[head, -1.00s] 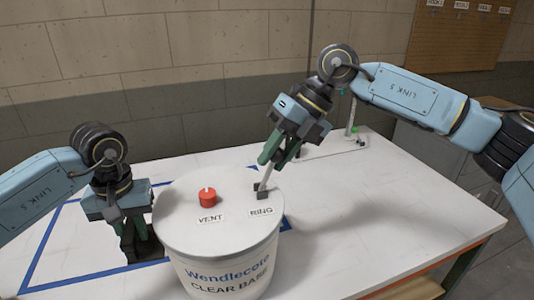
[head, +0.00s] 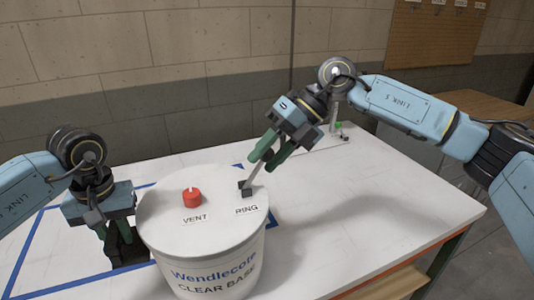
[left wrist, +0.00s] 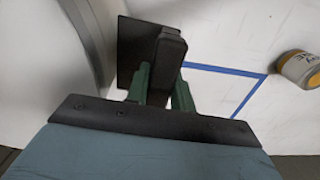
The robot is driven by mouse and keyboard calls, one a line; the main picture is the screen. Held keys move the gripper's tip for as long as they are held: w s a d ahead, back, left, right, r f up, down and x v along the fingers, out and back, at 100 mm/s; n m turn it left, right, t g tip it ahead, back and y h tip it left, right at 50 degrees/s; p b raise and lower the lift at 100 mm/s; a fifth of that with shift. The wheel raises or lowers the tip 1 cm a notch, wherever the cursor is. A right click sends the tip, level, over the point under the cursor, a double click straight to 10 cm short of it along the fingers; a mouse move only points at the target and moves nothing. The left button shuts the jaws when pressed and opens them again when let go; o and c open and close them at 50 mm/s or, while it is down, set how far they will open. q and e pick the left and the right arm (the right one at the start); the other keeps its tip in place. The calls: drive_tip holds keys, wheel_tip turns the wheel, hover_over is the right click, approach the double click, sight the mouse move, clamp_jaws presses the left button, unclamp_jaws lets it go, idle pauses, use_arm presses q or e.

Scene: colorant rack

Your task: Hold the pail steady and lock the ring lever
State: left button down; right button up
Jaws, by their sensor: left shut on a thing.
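The white pail (head: 205,262) stands upright at the table's front, its lid (head: 212,222) bearing a red VENT knob (head: 192,197) and a RING label (head: 247,209). The pale ring lever (head: 256,174) rises from a dark block on the lid and leans up to the right. My right gripper (head: 268,160) is at the lever's upper end, its green fingers around it; whether they clamp it is unclear. My left gripper (head: 122,250) is beside the pail. In the left wrist view its green fingers (left wrist: 158,88) are shut on a dark handle (left wrist: 166,60) beside the pail's curved wall.
Blue tape (head: 45,228) marks an outline on the white table (head: 365,200). A can with a yellow band (left wrist: 299,68) lies at the right of the left wrist view. A small stand with a green part (head: 338,126) is at the back. The table right of the pail is clear.

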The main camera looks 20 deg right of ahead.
drive_tip(key=shift+o, duration=0.9)
drive_tip(key=shift+a, duration=0.1)
drive_tip(key=shift+r, duration=0.1)
drive_tip(key=v, duration=1.2)
use_arm(q)
drive_tip(key=c, duration=1.1)
unclamp_jaws()
